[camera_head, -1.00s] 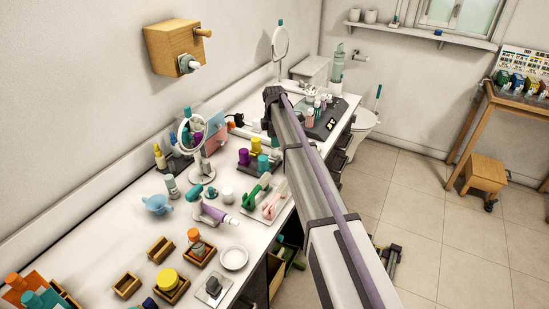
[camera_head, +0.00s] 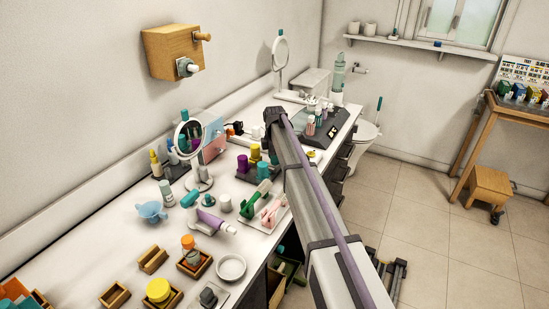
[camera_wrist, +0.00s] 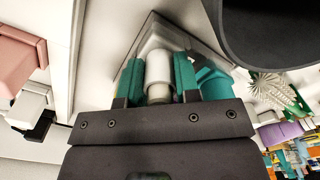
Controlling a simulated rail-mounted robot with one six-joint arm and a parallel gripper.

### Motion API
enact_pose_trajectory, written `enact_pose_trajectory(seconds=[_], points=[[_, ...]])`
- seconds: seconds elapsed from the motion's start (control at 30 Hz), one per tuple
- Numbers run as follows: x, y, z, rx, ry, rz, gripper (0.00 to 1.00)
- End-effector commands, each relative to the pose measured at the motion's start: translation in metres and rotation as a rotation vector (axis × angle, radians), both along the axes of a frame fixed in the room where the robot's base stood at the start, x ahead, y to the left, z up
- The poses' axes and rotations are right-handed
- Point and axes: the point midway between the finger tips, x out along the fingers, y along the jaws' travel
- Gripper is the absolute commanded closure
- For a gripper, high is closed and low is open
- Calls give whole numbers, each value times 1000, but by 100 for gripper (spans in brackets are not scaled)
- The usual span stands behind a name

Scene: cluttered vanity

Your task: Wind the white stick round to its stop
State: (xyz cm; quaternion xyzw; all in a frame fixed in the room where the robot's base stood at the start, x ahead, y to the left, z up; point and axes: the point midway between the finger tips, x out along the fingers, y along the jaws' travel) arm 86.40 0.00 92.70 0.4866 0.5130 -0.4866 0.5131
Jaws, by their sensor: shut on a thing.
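In the wrist view, the white stick (camera_wrist: 158,72) stands out from a grey plate-like base (camera_wrist: 168,32). It is a short white cylinder with a duller band near my gripper. My gripper (camera_wrist: 158,88) is shut on it, with one teal finger on each side. The fingers hide the sides of the stick, and the gripper body covers its near end. A teal piece (camera_wrist: 214,82) sits just right of the right finger; I cannot tell what it belongs to. In the head view, my arm hides the gripper, and I cannot pick out the stick there.
In the wrist view, a pink block (camera_wrist: 18,45) lies at the left, a spiky pale green thing (camera_wrist: 268,92) at the right, and a dark rounded shape (camera_wrist: 285,30) fills the upper right. In the head view, the vanity is crowded: a round mirror (camera_head: 188,137), a white dish (camera_head: 231,267), several bottles.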

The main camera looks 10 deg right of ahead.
Motion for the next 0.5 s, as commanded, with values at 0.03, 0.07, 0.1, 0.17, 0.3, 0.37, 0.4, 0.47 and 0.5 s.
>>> enact_pose_trajectory(seconds=[0.03,0.07,0.1,0.17,0.3,0.37,0.4,0.47,0.5], points=[[0,0,0,0,0,0,91],[0,0,0,0,0,0,94],[0,0,0,0,0,0,94],[0,0,0,0,0,-1,94],[0,0,0,0,0,-16,94],[0,0,0,0,0,-32,94],[0,0,0,0,0,-44,94],[0,0,0,0,0,-68,94],[0,0,0,0,0,-88,94]])
